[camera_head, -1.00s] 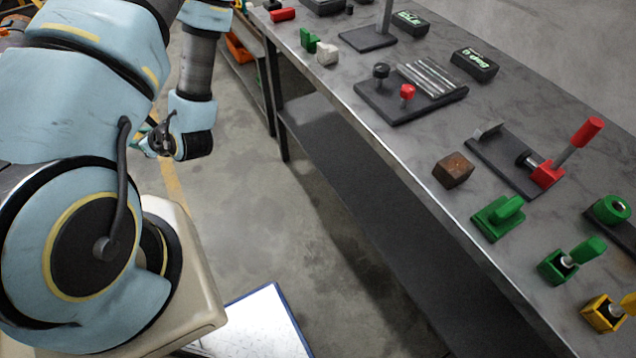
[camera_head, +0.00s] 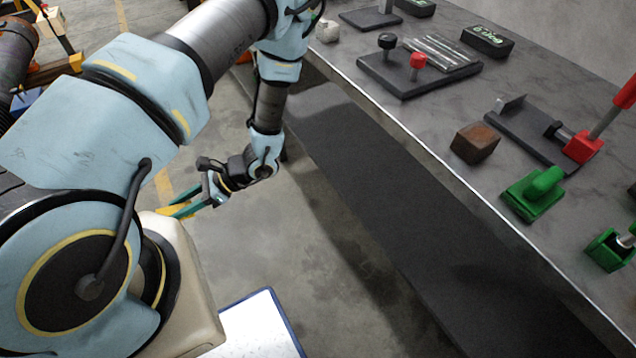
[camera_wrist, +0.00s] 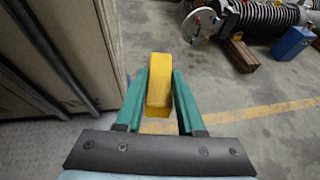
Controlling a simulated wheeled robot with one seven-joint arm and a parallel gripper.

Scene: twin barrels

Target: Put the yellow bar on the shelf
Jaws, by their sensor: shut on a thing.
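The yellow bar (camera_wrist: 159,86) is held upright in the picture between the teal fingers of my gripper (camera_wrist: 160,78) in the wrist view. In the head view my gripper (camera_head: 188,209) is low over the floor, left of the workbench, and a bit of yellow shows at its fingers. The dark lower shelf (camera_head: 400,200) runs under the workbench, to the right of my gripper and apart from it. The part of the shelf in view looks bare.
The grey workbench top (camera_head: 420,130) overhangs the shelf. It carries a brown block (camera_head: 475,143), a green part (camera_head: 533,193), a red-handled clamp (camera_head: 583,147) and a dark fixture (camera_head: 400,78). A white panel with a blue edge (camera_head: 255,328) lies at bottom centre.

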